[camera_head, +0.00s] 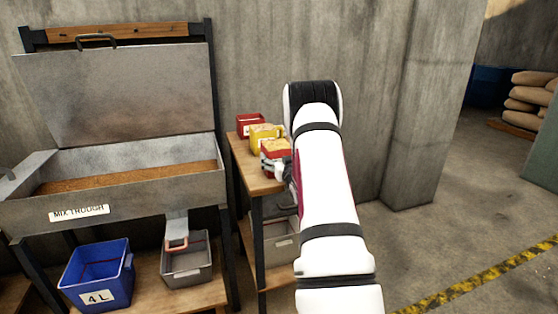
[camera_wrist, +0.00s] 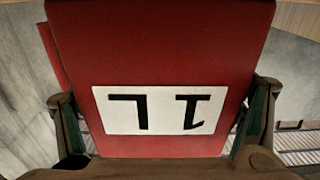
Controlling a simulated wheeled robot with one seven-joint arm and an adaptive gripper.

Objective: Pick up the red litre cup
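A red cup (camera_head: 270,163) with grain in its top is on the wooden stand (camera_head: 247,176) in the head view, at its front right. In the wrist view a red cup (camera_wrist: 160,45) with an upside-down 1L label fills the middle. My gripper (camera_head: 284,168) is at the near cup, partly hidden by my arm. In the wrist view my gripper (camera_wrist: 162,120) has one finger on each side of the red cup, very close to its side walls. Whether the fingers press on it is not clear. I see no clear gap under the cup.
A yellow container (camera_head: 257,138) with grain stands just behind the cup, and another red container (camera_head: 249,121) behind that. The mix trough (camera_head: 140,187) is to the left. A blue 4L bin (camera_head: 85,270) and a grey bin (camera_head: 187,268) sit below it. A concrete pillar stands to the right.

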